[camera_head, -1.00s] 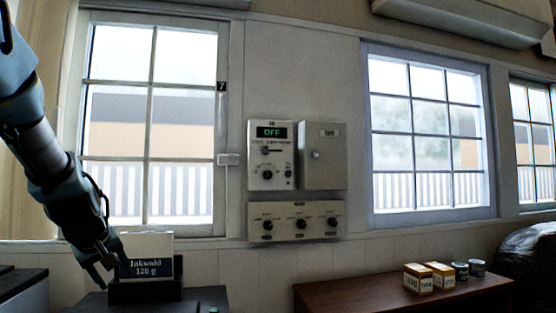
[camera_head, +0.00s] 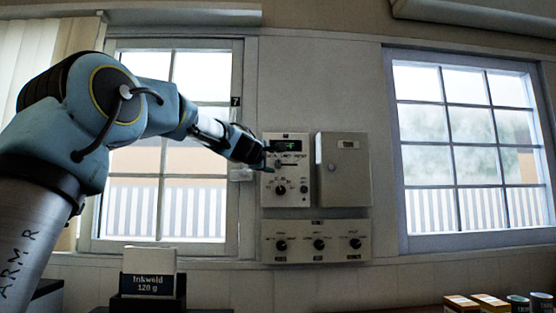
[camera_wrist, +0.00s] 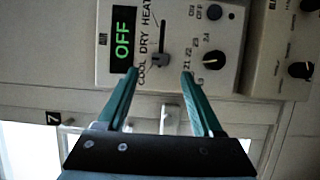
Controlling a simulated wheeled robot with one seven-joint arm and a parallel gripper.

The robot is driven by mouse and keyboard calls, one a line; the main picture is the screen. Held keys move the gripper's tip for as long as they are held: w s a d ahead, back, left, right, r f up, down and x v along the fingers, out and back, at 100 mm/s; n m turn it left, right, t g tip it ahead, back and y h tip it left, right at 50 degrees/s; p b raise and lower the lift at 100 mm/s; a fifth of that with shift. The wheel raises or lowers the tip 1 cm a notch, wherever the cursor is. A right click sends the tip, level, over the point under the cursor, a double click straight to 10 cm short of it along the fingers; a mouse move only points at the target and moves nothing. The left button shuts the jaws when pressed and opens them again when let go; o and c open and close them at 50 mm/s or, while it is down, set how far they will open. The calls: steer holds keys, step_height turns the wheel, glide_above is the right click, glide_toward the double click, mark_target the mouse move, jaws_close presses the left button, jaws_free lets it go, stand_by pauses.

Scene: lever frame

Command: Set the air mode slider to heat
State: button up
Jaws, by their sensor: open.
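The air mode slider is a small grey knob (camera_wrist: 161,59) on a dark slot in the wrist view, beside the labels COOL, DRY and HEAT. The knob is at the COOL end; the slot runs clear towards HEAT. The control panel (camera_head: 287,198) is a pale wall box, and its green display (camera_wrist: 123,38) reads OFF. My gripper (camera_wrist: 160,73) is open, with its two green fingers on either side of the knob's line. The knob appears just beyond the fingertips; I cannot tell whether they touch it. In the head view my gripper (camera_head: 268,153) covers part of the panel's upper left.
A round dial (camera_wrist: 213,60) and a button (camera_wrist: 214,12) are close to the right finger's side. A closed grey box (camera_head: 343,170) adjoins the panel, and a three-knob panel (camera_head: 316,241) is below. Windows flank them. An Inkweld box (camera_head: 149,272) stands lower left.

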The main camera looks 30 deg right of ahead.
mark_target(277, 164)
steer(key=p+x, duration=0.3)
steer(key=x, duration=0.2)
steer(key=shift+w+d+r, duration=0.1)
steer(key=shift+d, duration=0.05)
steer(key=shift+w+d, duration=0.35)
steer(key=shift+c, duration=0.4)
jaws_close()
stand_by(0.6)
